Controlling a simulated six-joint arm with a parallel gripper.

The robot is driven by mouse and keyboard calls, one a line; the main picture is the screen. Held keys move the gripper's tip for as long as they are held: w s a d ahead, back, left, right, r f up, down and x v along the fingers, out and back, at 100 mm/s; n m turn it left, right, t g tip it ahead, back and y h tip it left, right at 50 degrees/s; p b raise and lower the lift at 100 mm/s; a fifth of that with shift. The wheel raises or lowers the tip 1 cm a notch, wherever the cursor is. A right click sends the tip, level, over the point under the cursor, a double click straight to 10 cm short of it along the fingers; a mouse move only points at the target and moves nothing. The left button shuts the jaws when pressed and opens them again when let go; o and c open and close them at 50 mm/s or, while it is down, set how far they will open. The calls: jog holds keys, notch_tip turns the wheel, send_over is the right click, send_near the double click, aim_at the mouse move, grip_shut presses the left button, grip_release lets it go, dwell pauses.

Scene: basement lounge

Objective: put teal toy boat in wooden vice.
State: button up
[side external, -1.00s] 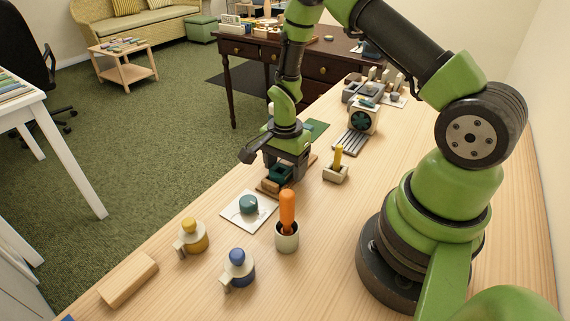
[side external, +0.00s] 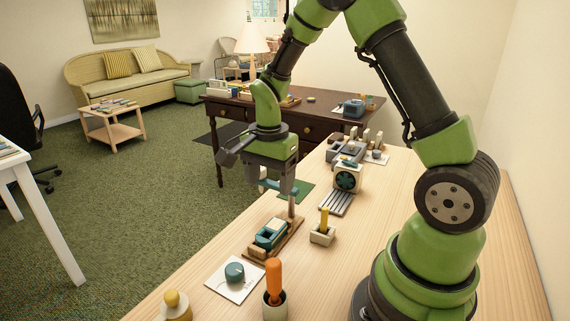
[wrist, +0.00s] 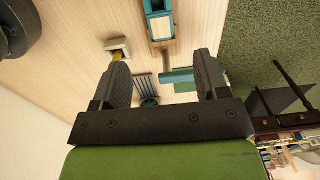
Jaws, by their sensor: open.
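The teal toy boat (side external: 270,232), with a pale top, sits on the wooden vice (side external: 289,236), a long low wooden base with a block at its near end. It appears to lie between the vice's blocks, but I cannot tell how snugly. In the wrist view the teal boat (wrist: 160,27) shows beyond my fingertips, at the top edge. My gripper (side external: 277,188) is open and empty, above and behind the boat and apart from it. The wrist view shows wide space between the fingers (wrist: 162,70).
A white card with a teal round piece (side external: 235,272) and a cup with an orange handle (side external: 274,281) stand nearer the camera. A small block holder with a yellow peg (side external: 323,232) is right of the vice. A machine with a slatted bed (side external: 346,180) stands behind.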

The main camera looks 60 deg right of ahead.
jog(key=s+a+r+n+t, duration=0.2)
jog(key=r+n, duration=0.1)
jog(key=r, duration=0.3)
jog(key=s+a+r+n+t, duration=0.1)
jog(key=s+a+r+n, duration=0.2)
jog(key=r, duration=0.3)
jog(key=s+a+r+n+t+y, duration=0.2)
jog(key=s+a+r+n+t, duration=0.2)
jog(key=s+n, duration=0.3)
jog(key=s+r, duration=0.1)
jog(key=s, duration=0.2)
jog(key=shift+a+n, duration=0.3)
jog(key=shift+a, duration=0.1)
jog(key=shift+r, duration=0.1)
jog(key=shift+c, duration=0.3)
